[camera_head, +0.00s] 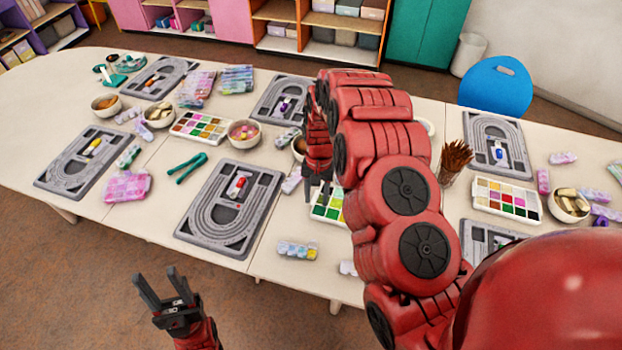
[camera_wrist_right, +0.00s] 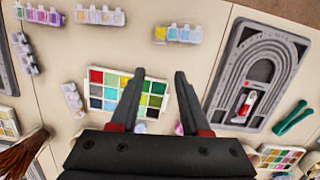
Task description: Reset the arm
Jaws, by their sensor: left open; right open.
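My left gripper (camera_head: 157,279) is open and empty, low at the front left, off the table's front edge, fingers pointing up. My right arm reaches over the table from the right. My right gripper (camera_head: 318,190) hangs above the middle of the table with its fingers down, partly covering a paint-style bead palette (camera_head: 328,213). In the right wrist view the right gripper (camera_wrist_right: 160,76) is open, with nothing between its fingers. The palette (camera_wrist_right: 103,93) lies below it. A grey bead board (camera_head: 180,236) with a red and white piece (camera_head: 237,186) lies left of the right gripper.
Several more boards lie around, including the left one (camera_head: 45,184) and the right one (camera_head: 522,172). Green pliers (camera_head: 187,168), a brush cup (camera_head: 451,163), bowls and bead boxes crowd the table (camera_head: 40,85). A blue chair (camera_head: 495,88) stands behind. The floor at front left is clear.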

